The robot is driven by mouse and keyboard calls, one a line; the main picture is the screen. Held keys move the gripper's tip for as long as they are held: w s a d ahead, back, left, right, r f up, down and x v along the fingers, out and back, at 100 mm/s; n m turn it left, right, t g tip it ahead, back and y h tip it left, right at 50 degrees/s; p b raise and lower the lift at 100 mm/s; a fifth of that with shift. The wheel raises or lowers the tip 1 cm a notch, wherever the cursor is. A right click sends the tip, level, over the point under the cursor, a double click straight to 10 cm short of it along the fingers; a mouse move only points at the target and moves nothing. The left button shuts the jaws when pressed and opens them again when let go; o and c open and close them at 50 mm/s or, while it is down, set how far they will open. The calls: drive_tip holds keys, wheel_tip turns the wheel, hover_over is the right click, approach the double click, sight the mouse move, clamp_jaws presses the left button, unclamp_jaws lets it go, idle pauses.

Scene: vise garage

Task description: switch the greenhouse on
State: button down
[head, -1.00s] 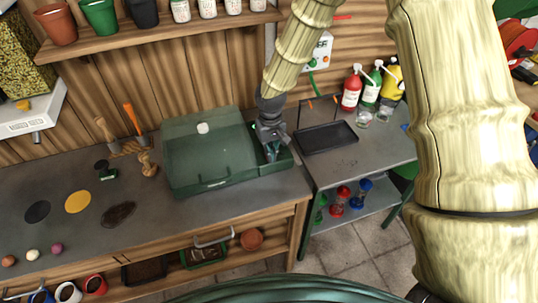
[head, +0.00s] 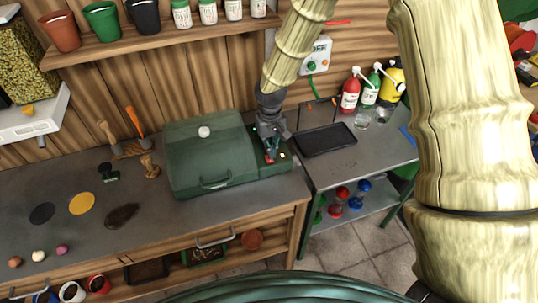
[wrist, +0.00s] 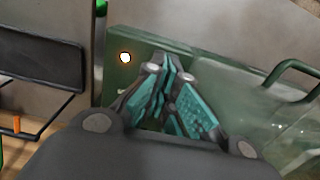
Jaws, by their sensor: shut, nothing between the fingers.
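The greenhouse (head: 208,160) is a dark green box with a see-through lid and a pale round knob, standing at the right end of the workbench. Its lid is down. A green panel at its right end carries a small round lamp, which glows bright in the wrist view (wrist: 125,57). My gripper (head: 270,158) is shut and empty, pointing down at this panel. In the wrist view its teal-padded fingers (wrist: 168,105) are together over the panel. A red spot shows by the fingertips in the head view. The fingers hide the panel part beneath them, and contact is unclear.
A black tray (head: 325,140) lies on the grey side table to the right, with spray bottles (head: 350,92) behind it. A wall box (head: 317,58) marked OFF hangs above. Wooden-handled tools (head: 108,133) stand left of the greenhouse.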

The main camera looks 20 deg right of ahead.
drive_tip(key=shift+r+p, duration=1.05)
drive_tip(key=shift+r, duration=0.65)
